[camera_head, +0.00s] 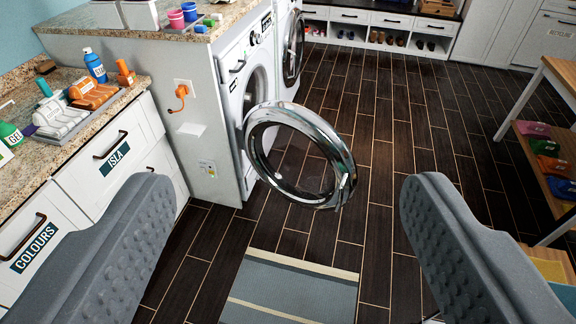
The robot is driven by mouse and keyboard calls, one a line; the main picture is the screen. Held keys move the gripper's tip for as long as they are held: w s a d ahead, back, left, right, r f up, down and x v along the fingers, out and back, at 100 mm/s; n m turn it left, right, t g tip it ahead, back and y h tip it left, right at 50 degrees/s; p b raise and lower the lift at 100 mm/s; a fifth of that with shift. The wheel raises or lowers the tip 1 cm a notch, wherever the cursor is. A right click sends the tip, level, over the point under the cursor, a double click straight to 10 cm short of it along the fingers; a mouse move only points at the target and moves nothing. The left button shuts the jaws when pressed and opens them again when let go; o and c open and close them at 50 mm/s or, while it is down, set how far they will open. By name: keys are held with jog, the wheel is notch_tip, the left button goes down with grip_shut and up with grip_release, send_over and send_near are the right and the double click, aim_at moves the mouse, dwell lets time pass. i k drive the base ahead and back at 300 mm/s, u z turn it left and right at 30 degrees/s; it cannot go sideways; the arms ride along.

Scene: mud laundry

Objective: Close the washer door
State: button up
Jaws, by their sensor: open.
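The washer (231,82) is a white front-loader under the granite counter, left of centre. Its round chrome-rimmed door (335,150) stands wide open, swung out from the washer front over the floor. Its glass is clear, and a small latch shows on the right of its rim. My gripper (285,235) is open and empty, with its two grey ridged fingers at the lower left and lower right. The door lies beyond the fingers and shows between them. No finger overlaps the door in the picture.
A second front-loader (291,40) stands beyond the washer. A counter (30,155) with bottles and drawers is at left. A wooden shelf table (545,150) stands at right. A grey striped rug (290,290) lies below. The dark plank floor (400,120) is mostly clear.

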aim_at(341, 161)
jog(key=u, duration=0.05)
jog(key=i, duration=1.55)
jog(key=u, duration=0.5)
